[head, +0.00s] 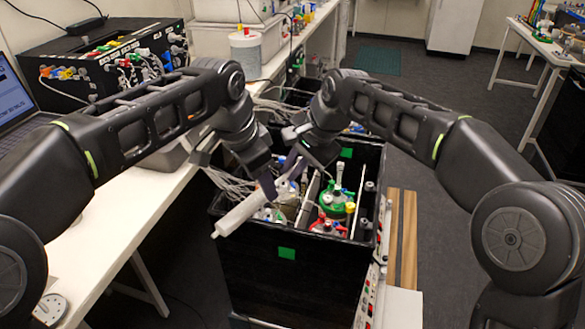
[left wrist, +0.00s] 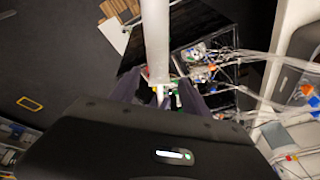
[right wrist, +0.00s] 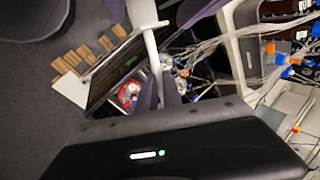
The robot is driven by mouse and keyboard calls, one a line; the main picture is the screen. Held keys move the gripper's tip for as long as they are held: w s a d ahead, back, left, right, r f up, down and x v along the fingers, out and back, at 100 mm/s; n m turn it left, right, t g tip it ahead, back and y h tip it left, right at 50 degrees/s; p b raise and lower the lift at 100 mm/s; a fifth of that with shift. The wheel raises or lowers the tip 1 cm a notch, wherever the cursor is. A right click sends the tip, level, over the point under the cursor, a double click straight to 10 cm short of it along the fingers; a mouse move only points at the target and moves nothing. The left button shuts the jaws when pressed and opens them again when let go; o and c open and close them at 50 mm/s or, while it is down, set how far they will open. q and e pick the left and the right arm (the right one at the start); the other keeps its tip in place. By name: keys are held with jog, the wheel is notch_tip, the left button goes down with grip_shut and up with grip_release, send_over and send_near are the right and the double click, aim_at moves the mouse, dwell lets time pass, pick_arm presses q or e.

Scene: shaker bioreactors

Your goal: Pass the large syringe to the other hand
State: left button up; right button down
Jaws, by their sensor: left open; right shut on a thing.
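The large syringe (head: 241,213) is pale grey-white and held tilted above the black crate (head: 300,237), its capped end toward the lower left. My right gripper (head: 302,163) is shut on its upper right end. In the right wrist view the syringe (right wrist: 151,48) runs up from between the right fingers (right wrist: 160,95). My left gripper (head: 272,184) is open at the syringe's middle. In the left wrist view the barrel (left wrist: 156,42) reaches down between the spread left fingers (left wrist: 158,92); whether they touch it is not clear.
The black crate holds bioreactor vessels, one with a green lid (head: 332,198) and one with a red lid (head: 328,226), and many tubes. A white bench (head: 122,217) runs along the left. Wooden slats (head: 409,240) lie right of the crate.

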pick_arm(q)
jog(key=w+a+r+t+h, duration=0.2)
jog(key=w+t, duration=0.1)
jog(key=w, duration=0.2)
jog(key=w+a+f+n+t, duration=0.2)
jog(key=w+a+f+n, duration=0.1)
jog(key=w+a+f, duration=0.25)
jog(key=s+d+f+n+g, duration=0.1)
jog(key=s+f+n+g, duration=0.2)
jog(key=f, duration=1.6)
jog(key=s+d+f+n+g, duration=0.1)
jog(key=s+d+f+n, duration=0.15)
jog(key=s+f, duration=1.2)
jog(key=s+d+f+n+g, duration=0.1)
jog(key=s+f, duration=0.4)
jog(key=s, duration=0.5)
jog(key=s+d+f+n+g, duration=0.1)
jog(key=s+f+n+g, duration=0.1)
jog(key=s, duration=0.8)
notch_tip(320, 180, down, 3)
jog(key=shift+r+n, duration=0.1)
jog(key=shift+n, duration=0.75)
jog(key=shift+w, duration=0.1)
